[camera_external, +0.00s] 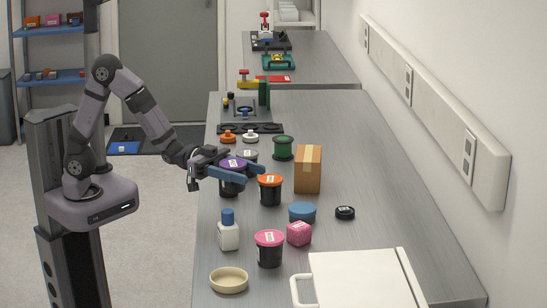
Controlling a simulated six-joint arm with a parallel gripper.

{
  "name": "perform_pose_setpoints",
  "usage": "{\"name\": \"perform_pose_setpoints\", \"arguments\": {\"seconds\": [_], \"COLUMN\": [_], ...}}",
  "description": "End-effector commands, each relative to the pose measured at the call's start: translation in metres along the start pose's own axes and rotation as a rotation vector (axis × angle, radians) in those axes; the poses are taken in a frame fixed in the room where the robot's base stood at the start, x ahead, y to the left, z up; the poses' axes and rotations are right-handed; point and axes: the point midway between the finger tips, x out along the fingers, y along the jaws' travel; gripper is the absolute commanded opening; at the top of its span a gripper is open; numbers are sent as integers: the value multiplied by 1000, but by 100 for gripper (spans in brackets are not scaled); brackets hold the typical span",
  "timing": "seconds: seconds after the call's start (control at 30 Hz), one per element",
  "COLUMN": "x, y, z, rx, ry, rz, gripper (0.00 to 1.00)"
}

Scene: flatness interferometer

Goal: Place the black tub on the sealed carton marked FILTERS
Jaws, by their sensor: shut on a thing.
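My gripper (250,176), with blue fingers, is shut on a black tub with a purple lid (232,188), at the left side of the bench. The tub is upright between the fingers; I cannot tell whether its base touches the bench. A brown carton (308,173) with a tape strip stands upright to the right of my gripper, apart from it. No FILTERS marking is readable from here. Black tubs with an orange lid (270,193) and a pink lid (269,254) stand closer to the camera.
A green-lidded jar (283,148) stands behind. The bench right of the carton is clear.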

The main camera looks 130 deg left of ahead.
Motion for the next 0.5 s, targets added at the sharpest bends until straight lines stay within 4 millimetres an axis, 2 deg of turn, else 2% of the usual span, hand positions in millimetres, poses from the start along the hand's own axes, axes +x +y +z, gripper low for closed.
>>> {"name": "perform_pose_setpoints", "arguments": {"seconds": [0.17, 0.27, 0.5], "x": [17, 27, 38], "y": [-52, -93, -206], "z": [-15, -26, -55], "rx": [17, 25, 31], "ry": [0, -3, -5], "rz": [-97, -173, -378], "gripper": [25, 25, 25]}}
